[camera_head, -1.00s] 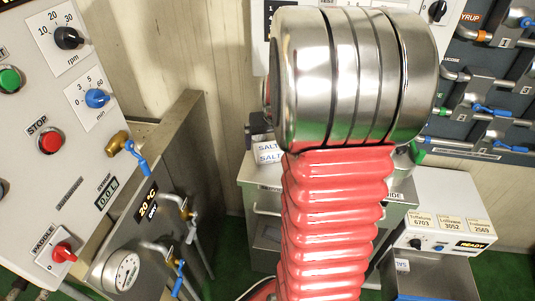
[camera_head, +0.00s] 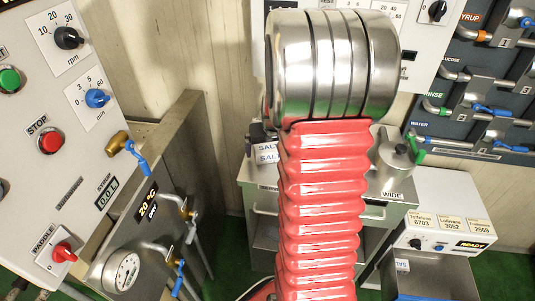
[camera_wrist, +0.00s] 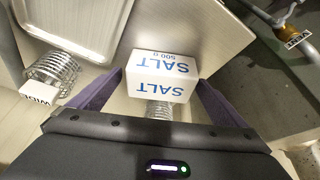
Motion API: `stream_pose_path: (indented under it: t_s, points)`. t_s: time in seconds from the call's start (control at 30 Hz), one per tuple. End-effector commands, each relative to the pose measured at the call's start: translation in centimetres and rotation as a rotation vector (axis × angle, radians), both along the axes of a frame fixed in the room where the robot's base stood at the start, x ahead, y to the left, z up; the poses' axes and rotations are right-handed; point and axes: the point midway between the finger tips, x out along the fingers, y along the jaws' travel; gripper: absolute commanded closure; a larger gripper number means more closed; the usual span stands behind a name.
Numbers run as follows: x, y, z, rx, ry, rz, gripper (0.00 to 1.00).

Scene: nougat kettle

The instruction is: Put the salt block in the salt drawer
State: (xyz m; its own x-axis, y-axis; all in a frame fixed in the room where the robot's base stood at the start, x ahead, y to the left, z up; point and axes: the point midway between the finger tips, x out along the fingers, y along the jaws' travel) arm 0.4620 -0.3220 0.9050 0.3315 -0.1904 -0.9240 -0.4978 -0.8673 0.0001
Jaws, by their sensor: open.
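The salt block (camera_wrist: 160,78) is white with blue SALT lettering and 500 g on it. In the wrist view it lies between the two purple fingers of my gripper (camera_wrist: 158,84), which is open around it. In the head view the block (camera_head: 267,153) shows at the left of my red arm, on the grey cabinet (camera_head: 252,175). A label reading SAL (camera_head: 402,265) is at the lower right, beside an open grey-blue drawer or bin (camera_head: 440,282) under the white READY unit.
A metal coil (camera_wrist: 160,109) shows below the block, and another coil (camera_wrist: 50,72) stands left by a WIDE label and metal tray (camera_wrist: 75,25). A control panel (camera_head: 75,150) fills the left.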

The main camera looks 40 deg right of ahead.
Motion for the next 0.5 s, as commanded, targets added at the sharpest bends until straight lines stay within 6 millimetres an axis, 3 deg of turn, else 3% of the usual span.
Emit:
stream_pose_path:
  t_s: [0.4, 0.5]
  points:
    - [-0.01, -0.01, 0.04, 0.000, 0.000, 0.000, 0.04]
    - [-0.01, 0.00, 0.05, 0.000, 0.000, 0.000, 0.10]
